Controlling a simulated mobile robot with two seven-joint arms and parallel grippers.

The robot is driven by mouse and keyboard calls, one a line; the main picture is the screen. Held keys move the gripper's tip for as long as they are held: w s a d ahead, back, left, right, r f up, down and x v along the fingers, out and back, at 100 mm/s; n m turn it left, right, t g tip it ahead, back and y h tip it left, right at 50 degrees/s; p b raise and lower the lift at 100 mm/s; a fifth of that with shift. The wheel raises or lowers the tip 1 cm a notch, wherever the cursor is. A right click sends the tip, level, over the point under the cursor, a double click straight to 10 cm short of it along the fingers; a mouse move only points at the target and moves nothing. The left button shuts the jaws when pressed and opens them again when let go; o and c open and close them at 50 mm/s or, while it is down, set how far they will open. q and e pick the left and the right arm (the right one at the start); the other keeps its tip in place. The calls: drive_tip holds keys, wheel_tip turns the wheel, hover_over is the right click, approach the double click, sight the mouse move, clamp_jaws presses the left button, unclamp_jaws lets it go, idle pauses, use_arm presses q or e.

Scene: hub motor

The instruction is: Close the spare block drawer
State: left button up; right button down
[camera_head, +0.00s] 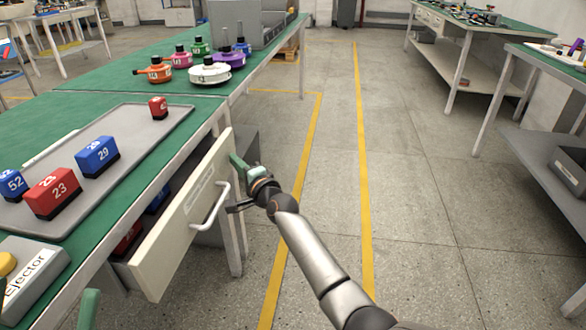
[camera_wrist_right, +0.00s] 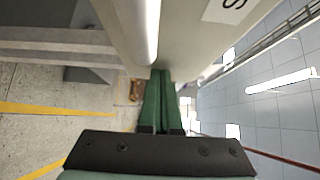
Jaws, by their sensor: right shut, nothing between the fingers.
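The spare block drawer (camera_head: 170,235) is pulled open from under the green-topped bench. Its pale front carries a label and a white bar handle (camera_head: 211,208); red and blue blocks show inside. My right gripper (camera_head: 236,162) has its green fingers together at the outer side of the drawer front, near its far upper corner, beyond the handle. In the right wrist view the shut fingers (camera_wrist_right: 162,78) point at the drawer front (camera_wrist_right: 195,35), close to the handle (camera_wrist_right: 152,30); contact cannot be told. Only a green tip of my left gripper (camera_head: 89,309) shows at the bottom edge.
A grey tray (camera_head: 135,120) with red and blue numbered blocks lies on the bench (camera_head: 100,85). A grey Ejector box (camera_head: 32,275) stands at the near left. Coloured motor parts stand further back. The floor aisle (camera_head: 410,220) to the right is clear.

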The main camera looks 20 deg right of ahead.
sight(216, 160)
drive_tip(key=w+a, duration=0.1)
drive_tip(key=a, duration=0.1)
drive_tip(key=w+a+b, duration=0.1)
drive_tip(key=a, duration=0.1)
drive_tip(key=shift+w, duration=0.4)
drive_tip(key=shift+w+a+r, duration=0.1)
drive_tip(key=shift+a+r, duration=0.05)
drive_tip(key=shift+a, duration=0.1)
drive_tip(key=shift+a, duration=0.1)
